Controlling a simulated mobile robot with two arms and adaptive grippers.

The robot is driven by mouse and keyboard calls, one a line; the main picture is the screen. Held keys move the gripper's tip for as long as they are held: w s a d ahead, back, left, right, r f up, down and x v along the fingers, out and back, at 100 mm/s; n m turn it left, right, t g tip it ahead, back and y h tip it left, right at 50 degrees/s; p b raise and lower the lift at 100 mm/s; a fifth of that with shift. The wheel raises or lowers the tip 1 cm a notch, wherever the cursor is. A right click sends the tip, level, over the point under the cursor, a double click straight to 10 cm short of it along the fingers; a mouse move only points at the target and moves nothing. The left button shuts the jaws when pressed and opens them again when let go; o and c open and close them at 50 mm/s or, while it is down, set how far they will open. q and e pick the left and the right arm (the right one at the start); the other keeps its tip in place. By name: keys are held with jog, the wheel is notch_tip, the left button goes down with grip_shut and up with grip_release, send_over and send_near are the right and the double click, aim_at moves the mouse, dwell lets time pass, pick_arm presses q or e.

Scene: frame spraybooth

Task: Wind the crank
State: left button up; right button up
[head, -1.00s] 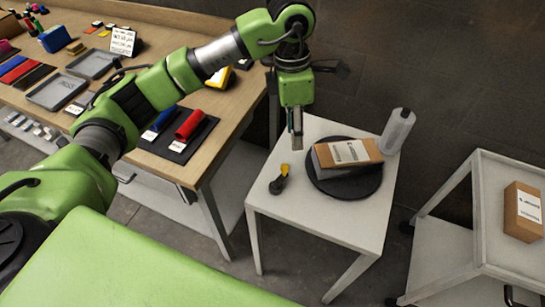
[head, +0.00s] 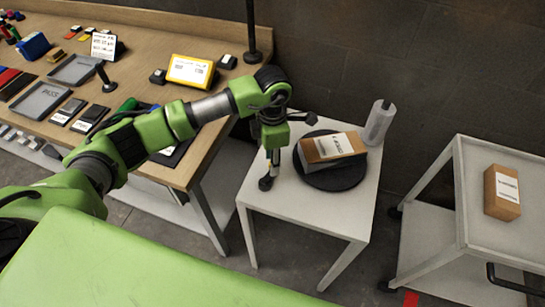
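The crank (head: 266,183) is a small black piece near the left edge of a white table (head: 305,206). Its yellow knob does not show now. My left gripper (head: 272,160) points down right over the crank, at or just above its knob end. The fingers look narrow and close together, but whether they are shut on the knob is too small to tell. Beside the crank is a round black turntable (head: 345,182) carrying a cardboard box (head: 322,148) with a white label. My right gripper is not in view.
A white bottle or roll (head: 379,124) stands at the table's back right corner. A wooden workbench (head: 150,75) with trays and a yellow-framed display (head: 190,69) is at left. A grey cart (head: 479,229) with a small box (head: 502,192) stands at right, beyond a gap.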

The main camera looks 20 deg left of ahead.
pick_arm(q)
jog(key=shift+f, duration=0.25)
grip_shut()
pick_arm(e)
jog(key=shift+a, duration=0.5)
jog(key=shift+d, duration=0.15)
